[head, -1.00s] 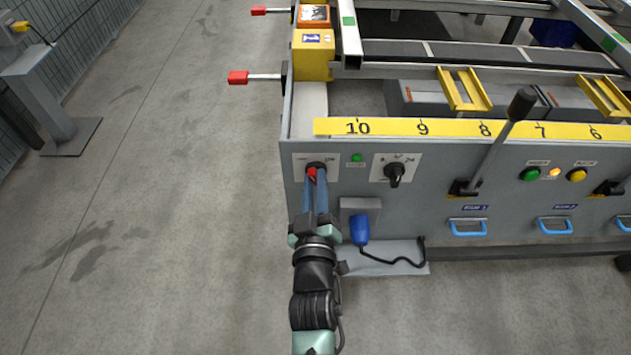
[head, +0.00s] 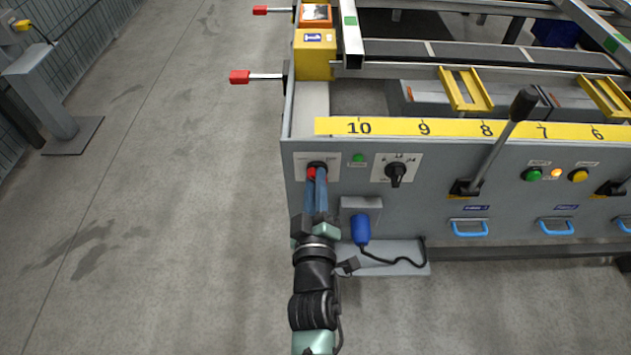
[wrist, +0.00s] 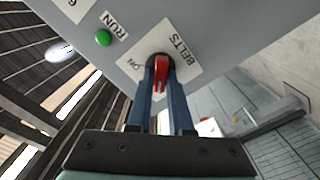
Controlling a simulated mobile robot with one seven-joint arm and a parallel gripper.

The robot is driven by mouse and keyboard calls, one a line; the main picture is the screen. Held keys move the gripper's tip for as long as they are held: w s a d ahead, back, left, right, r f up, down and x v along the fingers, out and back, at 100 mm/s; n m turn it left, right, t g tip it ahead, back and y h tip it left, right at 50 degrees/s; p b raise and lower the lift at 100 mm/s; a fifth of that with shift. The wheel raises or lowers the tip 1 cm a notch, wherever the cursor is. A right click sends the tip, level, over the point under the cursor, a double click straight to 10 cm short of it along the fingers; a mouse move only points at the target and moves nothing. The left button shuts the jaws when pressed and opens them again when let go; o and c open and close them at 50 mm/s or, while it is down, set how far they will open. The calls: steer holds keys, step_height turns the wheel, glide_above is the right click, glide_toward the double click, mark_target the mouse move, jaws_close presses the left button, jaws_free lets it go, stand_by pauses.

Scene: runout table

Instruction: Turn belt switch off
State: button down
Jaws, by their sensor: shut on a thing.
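The belt switch is a black round knob with a red handle (head: 311,173) on a white plate at the left end of the grey front panel. In the wrist view its red handle (wrist: 162,68) stands between my fingers, beside the printed words "BELTS" and "ON". My gripper (head: 316,180) reaches up to it from below and is shut on the handle; both blue fingers (wrist: 162,80) flank it in the wrist view. The fingers hide part of the knob and plate, so the exact switch position is hard to tell.
A green lamp (head: 358,158) and a black selector knob (head: 395,173) sit to the right on the panel. A blue plug (head: 360,229) with a black cable is below them. A long lever (head: 500,140) stands further right.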

steer(key=c, duration=0.8)
jaws_free()
steer(key=shift+s, duration=0.1)
steer(key=s+p, duration=0.1)
steer(key=s, duration=1.2)
steer(key=shift+w, duration=0.1)
